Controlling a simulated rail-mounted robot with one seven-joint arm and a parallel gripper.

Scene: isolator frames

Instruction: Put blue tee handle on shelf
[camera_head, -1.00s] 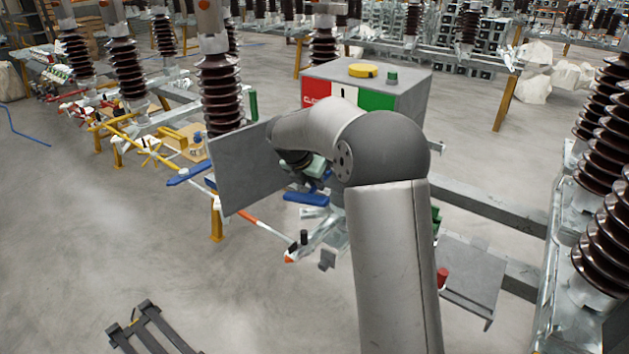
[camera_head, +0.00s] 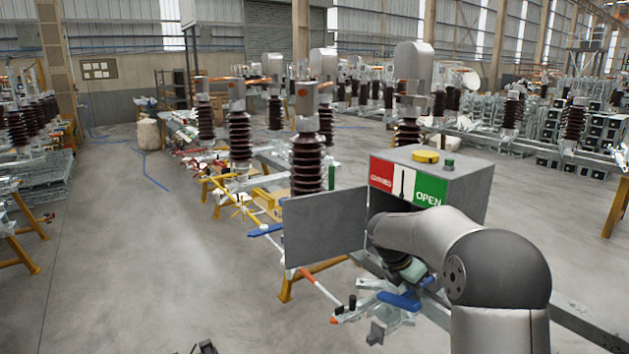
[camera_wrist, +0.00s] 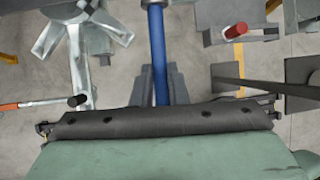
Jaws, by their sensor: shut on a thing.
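The blue tee handle (camera_wrist: 158,50) shows in the wrist view as a straight blue bar running away from my gripper. My gripper (camera_wrist: 160,78) is shut on it, with a grey finger on either side. In the head view, a blue piece (camera_head: 400,301) shows just below my wrist, and my arm hides the fingers. A grey plate (camera_wrist: 214,36) that may be the shelf is at the upper right of the wrist view, apart from the handle. A red-topped cylinder (camera_wrist: 236,31) stands at it. No shelf shows clearly in the head view.
A grey box (camera_head: 462,188) with red and green labels stands behind my arm, its door (camera_head: 325,227) swung open to the left. Metal linkage (camera_head: 372,326) lies below my gripper. A red-white rod (camera_head: 318,288) extends left.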

